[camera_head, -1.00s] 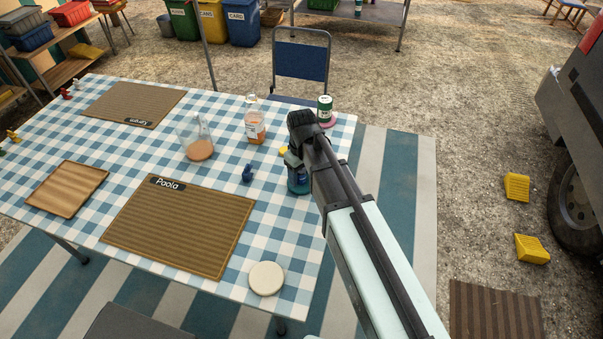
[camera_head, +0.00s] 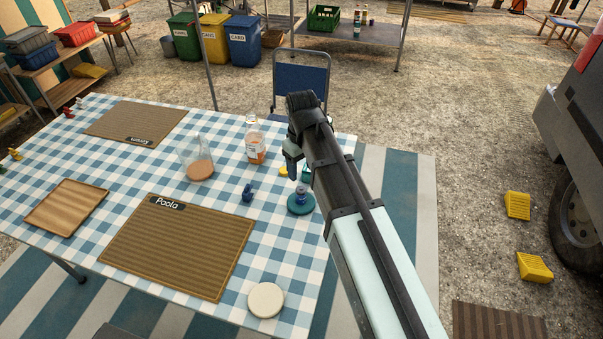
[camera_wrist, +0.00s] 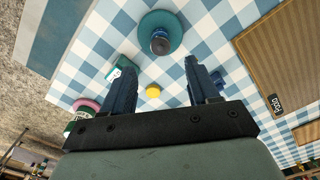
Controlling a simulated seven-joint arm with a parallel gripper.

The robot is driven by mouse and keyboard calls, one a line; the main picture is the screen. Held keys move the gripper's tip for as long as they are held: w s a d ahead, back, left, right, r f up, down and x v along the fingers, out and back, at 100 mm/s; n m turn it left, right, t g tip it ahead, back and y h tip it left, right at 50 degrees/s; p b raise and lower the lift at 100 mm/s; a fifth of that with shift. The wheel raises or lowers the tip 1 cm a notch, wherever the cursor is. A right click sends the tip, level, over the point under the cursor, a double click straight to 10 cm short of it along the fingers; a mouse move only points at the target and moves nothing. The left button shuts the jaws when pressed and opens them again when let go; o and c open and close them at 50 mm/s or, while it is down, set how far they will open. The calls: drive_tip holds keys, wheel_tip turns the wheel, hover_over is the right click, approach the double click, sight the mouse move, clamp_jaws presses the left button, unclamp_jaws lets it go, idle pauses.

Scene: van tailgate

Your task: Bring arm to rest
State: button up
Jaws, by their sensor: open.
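My arm reaches over the right side of a checked table (camera_head: 225,290). My gripper (camera_wrist: 162,72) is open, with nothing between its fingers in the wrist view. In the head view the gripper (camera_head: 291,158) is mostly hidden by my arm. A small blue bottle (camera_head: 301,192) stands on a round teal coaster (camera_head: 301,205), just below the gripper in the picture. The wrist view shows the bottle (camera_wrist: 159,43) and the coaster (camera_wrist: 160,18) ahead of the fingertips, apart from them.
A glass flask (camera_head: 197,165), an orange-filled bottle (camera_head: 255,150), a blue figure (camera_head: 247,193) and a white disc (camera_head: 265,300) stand on the table. A yellow piece (camera_wrist: 153,91) lies beneath the gripper. A blue chair (camera_head: 300,80) stands behind. Ground between table and van is mostly open.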

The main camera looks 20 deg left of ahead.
drive_tip(key=shift+r, duration=0.25)
idle(0.3)
drive_tip(key=d+f+m, duration=0.1)
drive_tip(key=d+f, duration=0.1)
drive_tip(key=d, duration=0.1)
drive_tip(key=w+d+f+m, duration=0.1)
drive_tip(key=d+f, duration=0.5)
drive_tip(key=shift+w+d+m, duration=0.3)
drive_tip(key=shift+d+m, duration=0.1)
drive_tip(key=s+d+f+m, duration=0.4)
drive_tip(key=d+f, duration=0.5)
drive_tip(key=d, duration=0.4)
drive_tip(key=s+d+f+m, duration=0.3)
drive_tip(key=d+f+m, duration=0.2)
drive_tip(key=d+f, duration=0.65)
drive_tip(key=s+f+g, duration=0.2)
drive_tip(key=s+f, duration=0.4)
drive_tip(key=s, duration=0.3)
drive_tip(key=s+f+g, duration=0.2)
drive_tip(key=s+f, duration=0.4)
drive_tip(key=s, duration=0.4)
drive_tip(key=s+d+f+g, duration=0.1)
drive_tip(key=s+f+g, duration=0.1)
drive_tip(key=s+f, duration=0.4)
drive_tip(key=s, duration=0.4)
drive_tip(key=shift+n+g, duration=0.3)
